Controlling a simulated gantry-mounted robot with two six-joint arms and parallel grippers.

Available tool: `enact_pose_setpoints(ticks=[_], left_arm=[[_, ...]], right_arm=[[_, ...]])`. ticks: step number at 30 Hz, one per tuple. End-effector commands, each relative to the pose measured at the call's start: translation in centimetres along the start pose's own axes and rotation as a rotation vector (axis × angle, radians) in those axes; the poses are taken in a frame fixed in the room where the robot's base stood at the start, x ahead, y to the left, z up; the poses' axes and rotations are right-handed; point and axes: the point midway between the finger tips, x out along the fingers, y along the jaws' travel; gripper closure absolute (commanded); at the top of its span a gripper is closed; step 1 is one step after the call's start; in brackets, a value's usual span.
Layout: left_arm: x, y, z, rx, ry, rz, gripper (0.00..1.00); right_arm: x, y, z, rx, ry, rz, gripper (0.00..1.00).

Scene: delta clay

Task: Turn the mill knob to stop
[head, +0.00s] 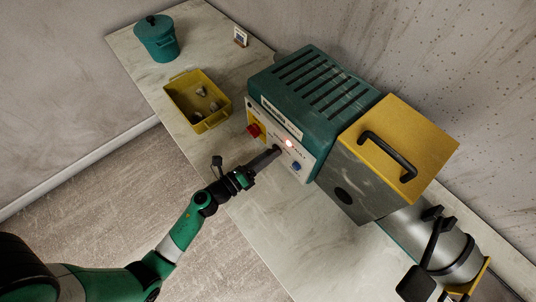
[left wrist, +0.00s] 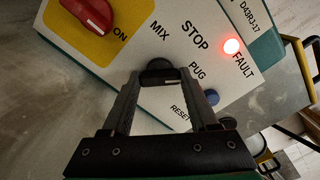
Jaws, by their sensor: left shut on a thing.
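The mill (head: 310,95) is a teal machine with a white control panel (head: 306,158) facing my left arm. My left gripper (head: 275,151) reaches the panel from the left and is shut on the black mill knob (left wrist: 160,72), which shows between its fingertips in the left wrist view. The words MIX, STOP and PUG (left wrist: 195,35) are printed around the knob. I cannot tell which word the knob points at. A red light (left wrist: 232,46) glows beside FAULT. My right gripper is not in view.
A red switch (head: 254,130) on a yellow plate and a blue button (head: 296,167) flank the knob. A yellow tray (head: 178,98) with grey lumps and a teal lidded pot (head: 158,40) stand on the counter (head: 255,220). The counter's front is clear.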

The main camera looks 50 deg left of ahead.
Motion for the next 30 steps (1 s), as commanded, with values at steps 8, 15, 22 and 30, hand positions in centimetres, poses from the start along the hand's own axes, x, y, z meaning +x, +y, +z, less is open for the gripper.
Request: enact_pose_setpoints(ticks=[8,15,22,30], left_arm=[[0.0,-0.1,0.0,-0.052,0.001,0.000,0.96],[0.0,-0.1,0.1,-0.193,0.001,0.001,0.96],[0.0,-0.2,0.1,-0.379,0.001,0.001,0.96],[0.0,-0.1,0.1,-0.569,0.000,0.000,0.96]], right_arm=[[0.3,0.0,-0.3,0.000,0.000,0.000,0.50],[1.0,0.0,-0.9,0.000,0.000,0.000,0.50],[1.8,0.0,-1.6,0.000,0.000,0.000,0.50],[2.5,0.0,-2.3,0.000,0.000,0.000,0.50]])
